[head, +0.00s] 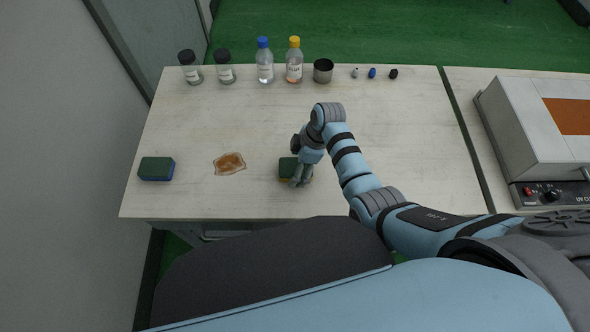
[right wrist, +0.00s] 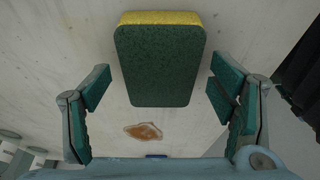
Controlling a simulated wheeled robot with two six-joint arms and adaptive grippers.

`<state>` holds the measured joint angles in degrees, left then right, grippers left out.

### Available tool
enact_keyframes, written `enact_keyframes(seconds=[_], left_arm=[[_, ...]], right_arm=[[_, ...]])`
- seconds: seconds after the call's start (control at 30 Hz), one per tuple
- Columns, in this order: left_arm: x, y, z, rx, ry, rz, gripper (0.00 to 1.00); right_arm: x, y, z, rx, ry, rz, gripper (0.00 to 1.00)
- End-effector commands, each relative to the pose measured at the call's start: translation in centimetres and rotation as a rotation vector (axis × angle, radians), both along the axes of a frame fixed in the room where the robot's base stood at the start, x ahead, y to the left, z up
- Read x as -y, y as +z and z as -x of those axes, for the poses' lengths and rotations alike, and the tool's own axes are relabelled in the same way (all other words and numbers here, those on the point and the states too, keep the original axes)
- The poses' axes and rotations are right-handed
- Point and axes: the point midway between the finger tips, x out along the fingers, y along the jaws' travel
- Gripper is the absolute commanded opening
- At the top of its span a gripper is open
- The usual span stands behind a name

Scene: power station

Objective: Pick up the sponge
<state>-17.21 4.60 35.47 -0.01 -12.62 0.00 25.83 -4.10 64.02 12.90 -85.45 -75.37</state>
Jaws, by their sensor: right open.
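A green and yellow sponge (head: 286,168) lies near the front edge of the table, partly hidden by my right gripper (head: 301,181). In the right wrist view this sponge (right wrist: 160,62) shows its dark green face and a yellow side. It lies in line with the gap between the two open fingers, with space on both sides, and they do not grip it. A second sponge (head: 157,168), green and blue, lies at the table's left end. My left gripper is in neither view.
A grey box device (head: 530,135) stands at right. The table's middle is clear.

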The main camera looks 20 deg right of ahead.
Motion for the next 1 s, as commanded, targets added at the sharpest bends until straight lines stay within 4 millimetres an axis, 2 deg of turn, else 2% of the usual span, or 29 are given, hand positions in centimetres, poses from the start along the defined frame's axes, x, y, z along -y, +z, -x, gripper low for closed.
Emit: enact_keyframes(seconds=[0.83, 1.0], left_arm=[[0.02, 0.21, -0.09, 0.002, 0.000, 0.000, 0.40], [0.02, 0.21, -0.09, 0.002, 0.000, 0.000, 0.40]], right_arm=[[0.04, -0.28, -0.02, 0.001, 0.000, 0.000, 0.78], [0.04, -0.28, -0.02, 0.001, 0.000, 0.000, 0.52]])
